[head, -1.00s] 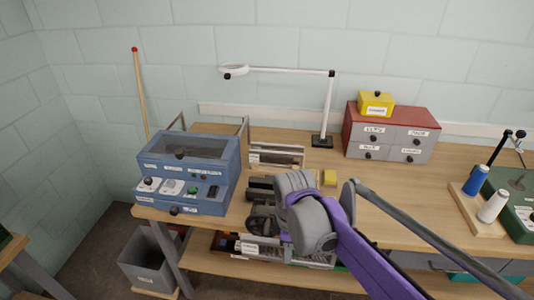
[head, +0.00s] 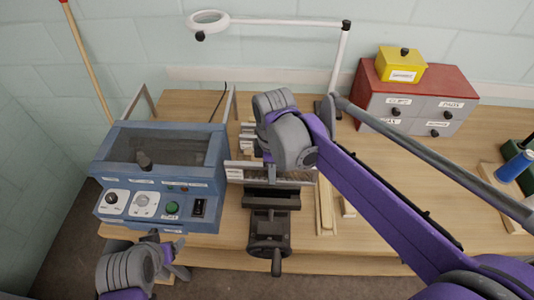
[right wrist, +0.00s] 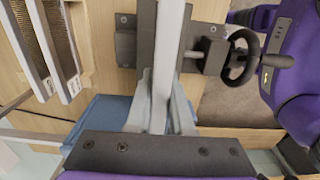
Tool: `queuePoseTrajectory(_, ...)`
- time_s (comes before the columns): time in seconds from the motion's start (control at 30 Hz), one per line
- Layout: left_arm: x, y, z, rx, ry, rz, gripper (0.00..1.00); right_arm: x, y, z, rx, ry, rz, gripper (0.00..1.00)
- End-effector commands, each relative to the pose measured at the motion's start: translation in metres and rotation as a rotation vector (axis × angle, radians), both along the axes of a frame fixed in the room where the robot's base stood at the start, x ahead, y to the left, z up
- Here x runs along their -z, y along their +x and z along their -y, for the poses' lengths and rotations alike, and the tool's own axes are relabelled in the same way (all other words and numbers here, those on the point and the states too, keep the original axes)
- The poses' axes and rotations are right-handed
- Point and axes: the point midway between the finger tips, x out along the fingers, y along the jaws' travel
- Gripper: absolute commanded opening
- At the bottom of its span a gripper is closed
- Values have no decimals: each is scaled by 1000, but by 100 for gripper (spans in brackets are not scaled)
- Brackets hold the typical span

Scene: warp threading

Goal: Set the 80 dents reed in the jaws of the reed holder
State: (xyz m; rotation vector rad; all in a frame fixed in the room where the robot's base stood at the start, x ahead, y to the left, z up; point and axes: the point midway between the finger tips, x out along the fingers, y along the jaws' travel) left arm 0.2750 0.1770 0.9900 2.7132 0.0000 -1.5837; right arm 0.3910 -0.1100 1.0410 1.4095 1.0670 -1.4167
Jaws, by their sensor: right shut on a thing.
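My right gripper (head: 264,158) is shut on a long reed (head: 240,173) with a white label too small to read. The reed lies crosswise over the dark reed holder (head: 270,200) at the table's front edge. In the right wrist view the gripper's pale fingers (right wrist: 158,108) hold the reed (right wrist: 172,40), which runs along the gap between the holder's dark jaws (right wrist: 198,42). I cannot tell how deep it sits between them. The holder's handwheel (right wrist: 240,55) is at its front. My left gripper (head: 168,258) is low at the left, in front of the blue box, apart from the holder; its opening is unclear.
The blue control box (head: 150,195) stands close to the left of the holder. Other labelled reeds (right wrist: 48,45) lie in a rack behind. Wooden strips (head: 325,205) lie to the right. A magnifier lamp (head: 335,70) and a red-topped drawer cabinet (head: 418,95) stand at the back.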

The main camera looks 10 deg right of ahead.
Motion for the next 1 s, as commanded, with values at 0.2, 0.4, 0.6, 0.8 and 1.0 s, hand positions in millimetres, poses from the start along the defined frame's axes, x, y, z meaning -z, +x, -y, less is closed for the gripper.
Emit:
queuePoseTrajectory(0.2, 5, -3, 0, 0, 0, -5, 75, 6, -1, 0, 0, 0, -2, 0)
queuePoseTrajectory(0.4, 13, -7, 0, 0, 0, -12, 75, 17, -2, 0, 0, 0, -3, 0)
queuePoseTrajectory(0.6, 24, -12, 0, 0, 0, -22, 75, 33, -2, 0, 0, 0, -3, 0)
queuePoseTrajectory(0.8, 36, -17, 0, 0, 0, -32, 75, 48, -1, 0, 0, 0, -2, 0)
queuePoseTrajectory(1.0, 48, -22, 0, 0, 0, -40, 75, 64, -2, 0, 0, 0, -2, 0)
